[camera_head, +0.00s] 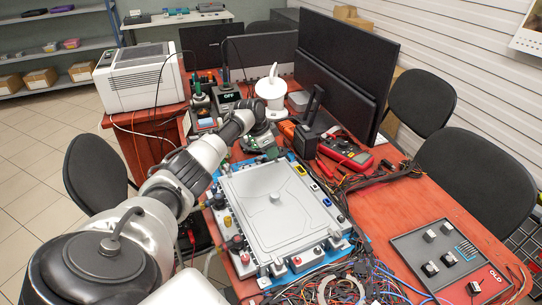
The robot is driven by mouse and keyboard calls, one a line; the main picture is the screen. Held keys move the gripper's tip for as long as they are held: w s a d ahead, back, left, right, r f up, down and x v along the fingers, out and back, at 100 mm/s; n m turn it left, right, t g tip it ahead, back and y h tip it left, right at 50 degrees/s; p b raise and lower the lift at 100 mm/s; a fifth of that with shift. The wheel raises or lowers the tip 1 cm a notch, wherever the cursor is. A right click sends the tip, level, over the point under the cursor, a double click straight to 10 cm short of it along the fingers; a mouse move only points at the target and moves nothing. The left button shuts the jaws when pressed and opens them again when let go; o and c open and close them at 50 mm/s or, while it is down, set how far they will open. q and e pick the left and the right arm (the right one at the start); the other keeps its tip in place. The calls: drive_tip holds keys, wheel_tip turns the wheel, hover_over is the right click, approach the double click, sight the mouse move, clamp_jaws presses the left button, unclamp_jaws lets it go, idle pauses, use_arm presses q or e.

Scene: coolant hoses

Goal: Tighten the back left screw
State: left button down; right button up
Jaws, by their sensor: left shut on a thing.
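A flat grey metal case (275,205) with a raised lid pattern lies on a blue base on the red table. Fittings and small coloured connectors line its edges. My left arm reaches in from the lower left, and my left gripper (262,132) is beyond the case's back edge. It is shut on a green and dark tool (264,143), perhaps a screwdriver, mostly covered by the gripper. The tool is close to the back edge; I cannot tell whether it touches anything. The back left screw cannot be made out at this size. My right gripper is not in view.
A device reading OFF (229,96) and a white spool-like object (271,90) stand behind. Large monitors (345,70) and a red multimeter (345,153) are on the right. Tangled wires (330,280) lie in front. A dark OLD tray (450,258) holds several small parts.

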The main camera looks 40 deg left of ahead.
use_arm(q)
drive_tip(key=shift+m+b, duration=0.4)
drive_tip(key=shift+m, duration=0.2)
drive_tip(key=shift+g, duration=0.3)
drive_tip(key=c, duration=1)
unclamp_jaws()
drive_tip(key=v, duration=1)
drive_tip(key=shift+s+a+r, duration=0.2)
drive_tip(key=shift+a+r, duration=0.1)
